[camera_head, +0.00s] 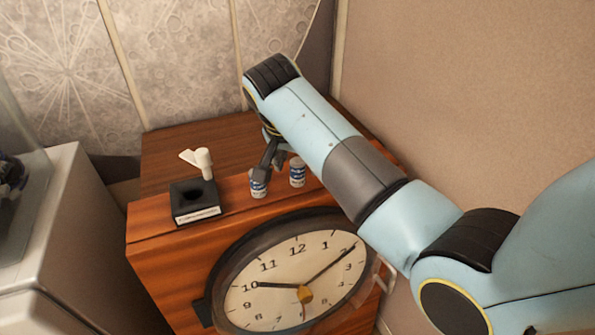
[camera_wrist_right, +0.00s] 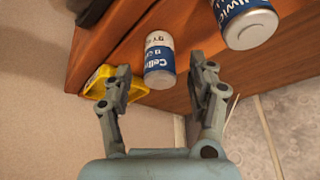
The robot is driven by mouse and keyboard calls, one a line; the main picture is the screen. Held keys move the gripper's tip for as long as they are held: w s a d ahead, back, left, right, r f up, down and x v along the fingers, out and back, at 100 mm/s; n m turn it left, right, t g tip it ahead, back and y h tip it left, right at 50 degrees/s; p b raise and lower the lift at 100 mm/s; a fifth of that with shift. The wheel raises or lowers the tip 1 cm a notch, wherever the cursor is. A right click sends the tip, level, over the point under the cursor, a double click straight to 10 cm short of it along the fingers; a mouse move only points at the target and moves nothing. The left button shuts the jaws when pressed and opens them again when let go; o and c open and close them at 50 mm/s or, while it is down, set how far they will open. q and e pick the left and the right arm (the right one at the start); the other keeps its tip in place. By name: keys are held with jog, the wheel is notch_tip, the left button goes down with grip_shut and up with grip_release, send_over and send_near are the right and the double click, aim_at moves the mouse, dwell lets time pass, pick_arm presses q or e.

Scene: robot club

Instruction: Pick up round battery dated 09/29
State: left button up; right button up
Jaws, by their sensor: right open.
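Two round batteries with white and blue labels stand near the front edge of a wooden cabinet top. One is the left battery (camera_head: 258,184), the other the right battery (camera_head: 297,172). My right gripper (camera_head: 268,158) is above and beside them in the head view and partly hides the left one. In the right wrist view, my open right gripper (camera_wrist_right: 158,84) has one battery (camera_wrist_right: 160,60) in line between its spread fingers, with no clear contact. The other battery (camera_wrist_right: 248,22) is outside the fingers, at upper right. I cannot read a date on either. My left gripper is not in view.
A black holder (camera_head: 194,207) with a white piece (camera_head: 203,163) behind it stands left on the cabinet top (camera_head: 160,226). A large clock (camera_head: 300,275) is in front of the cabinet. Walls stand behind and right.

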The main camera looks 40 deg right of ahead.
grip_shut()
